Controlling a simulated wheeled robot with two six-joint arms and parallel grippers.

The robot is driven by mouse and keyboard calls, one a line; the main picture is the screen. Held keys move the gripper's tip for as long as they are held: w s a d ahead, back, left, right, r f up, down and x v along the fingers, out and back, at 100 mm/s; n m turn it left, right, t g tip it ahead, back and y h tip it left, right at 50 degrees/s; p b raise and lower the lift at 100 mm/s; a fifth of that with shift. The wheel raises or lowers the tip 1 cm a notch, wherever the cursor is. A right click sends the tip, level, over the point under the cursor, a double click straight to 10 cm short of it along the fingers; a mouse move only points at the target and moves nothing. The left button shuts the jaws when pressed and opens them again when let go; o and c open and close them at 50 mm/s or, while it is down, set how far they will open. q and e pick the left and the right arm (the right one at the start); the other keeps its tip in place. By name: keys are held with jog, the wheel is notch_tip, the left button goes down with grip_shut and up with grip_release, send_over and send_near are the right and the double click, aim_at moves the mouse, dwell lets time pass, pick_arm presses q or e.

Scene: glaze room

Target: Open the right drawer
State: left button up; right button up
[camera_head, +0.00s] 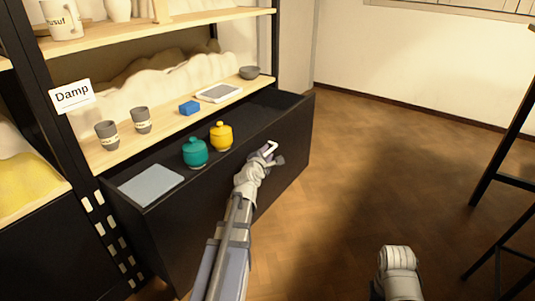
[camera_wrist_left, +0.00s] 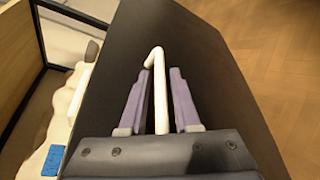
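The right drawer is a long black box that stands pulled out from under the shelf, with its front panel (camera_head: 222,205) facing the floor. Inside it are a teal lidded jar (camera_head: 195,153), a yellow lidded jar (camera_head: 221,137) and a flat grey piece (camera_head: 150,184). My left gripper (camera_head: 272,156) is at the front panel, by the pale handle (camera_head: 271,146). In the left wrist view the handle (camera_wrist_left: 159,95) runs between the two purple fingers (camera_wrist_left: 160,72), with a narrow gap on the right. My right gripper is out of view; only a white arm part shows.
The shelf (camera_head: 107,159) above holds grey cups (camera_head: 106,134), a blue block (camera_head: 189,108), a tablet-like slab (camera_head: 219,92) and a dark bowl (camera_head: 249,72). A "Damp" sign (camera_head: 72,95) is on the post. A dark stool or table frame (camera_head: 505,180) stands right. Floor between is clear.

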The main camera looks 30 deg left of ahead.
pick_arm(q)
jog(key=shift+o, duration=1)
jog(key=shift+s, duration=0.1)
jog(key=p+v, duration=0.1)
jog(key=v, duration=0.6)
jog(key=shift+s+d+p, duration=0.1)
jog(key=shift+s+p, duration=0.2)
jog(key=shift+r, duration=0.2)
